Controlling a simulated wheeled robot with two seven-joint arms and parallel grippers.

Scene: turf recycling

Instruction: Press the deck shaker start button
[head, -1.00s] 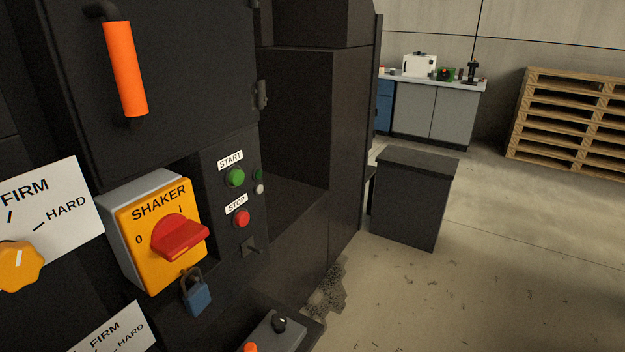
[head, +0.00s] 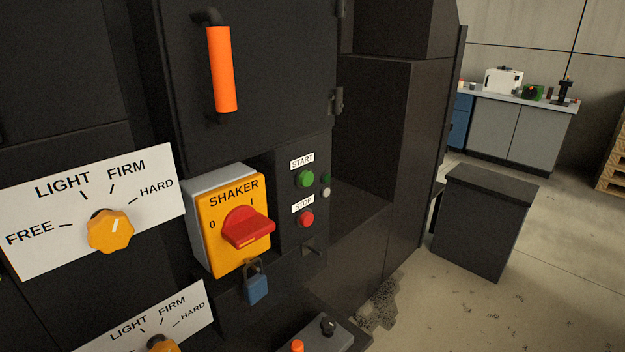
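The green start button (head: 305,179) sits under a white START label (head: 302,161) on the dark machine panel, near the middle of the head view. The red stop button (head: 306,218) is below it, under a STOP label (head: 303,204). To their left is the yellow SHAKER switch box (head: 234,222) with a red rotary handle (head: 248,228), its end pointing to the lower right. A blue padlock (head: 257,284) hangs below the handle. Neither of my grippers is in view.
An orange door handle (head: 220,70) is above the switch box. Yellow dials (head: 110,231) on white scale plates are at left. A small control box (head: 318,336) juts out below. A dark bin-like block (head: 484,222) stands on the open floor at right, before a grey workbench (head: 520,130).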

